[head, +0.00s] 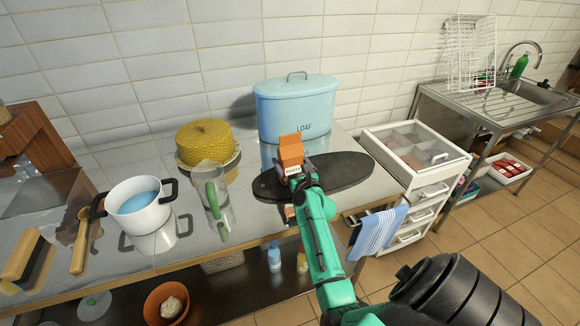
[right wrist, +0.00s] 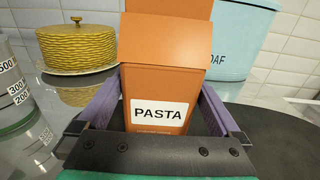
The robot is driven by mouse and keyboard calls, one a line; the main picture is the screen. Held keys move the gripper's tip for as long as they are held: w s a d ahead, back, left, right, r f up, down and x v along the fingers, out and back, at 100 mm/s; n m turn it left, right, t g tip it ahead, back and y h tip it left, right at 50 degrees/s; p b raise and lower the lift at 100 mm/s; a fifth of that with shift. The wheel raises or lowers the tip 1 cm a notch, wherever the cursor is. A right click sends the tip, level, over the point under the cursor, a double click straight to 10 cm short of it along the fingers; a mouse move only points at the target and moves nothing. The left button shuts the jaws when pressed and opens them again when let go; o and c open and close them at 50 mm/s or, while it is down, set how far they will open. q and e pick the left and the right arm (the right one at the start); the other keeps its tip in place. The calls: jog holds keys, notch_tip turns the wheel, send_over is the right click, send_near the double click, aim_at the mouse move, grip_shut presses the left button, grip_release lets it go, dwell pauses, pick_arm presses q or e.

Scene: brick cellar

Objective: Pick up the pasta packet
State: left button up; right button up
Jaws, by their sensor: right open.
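The pasta packet (head: 290,151) is an orange box with a white label, standing upright at the left part of the dark oval board (head: 345,172) on the steel counter. In the right wrist view the packet (right wrist: 165,75) fills the middle, and its label reads PASTA. My right gripper (head: 293,178) is at the near side of the packet. In the right wrist view its two purple fingers (right wrist: 158,100) are spread, one on each side of the packet's lower part. Whether they touch it I cannot tell. My left gripper is not in view.
A blue LOAF bin (head: 295,108) stands behind the packet. A white pot (head: 138,205) is further left. A white drawer unit (head: 415,150) stands right of the counter.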

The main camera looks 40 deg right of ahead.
jog(key=shift+s+r, duration=0.15)
jog(key=shift+s, duration=0.05)
jog(key=c, duration=1.1)
jog(key=shift+w, duration=0.1)
jog(key=shift+r, duration=0.1)
jog(key=shift+r+p, duration=0.3)
jog(key=shift+r, duration=0.45)
notch_tip(320, 180, up, 15)
jog(key=shift+r+p, duration=0.1)
jog(key=shift+p, duration=0.7)
jog(key=shift+r, duration=1.5)
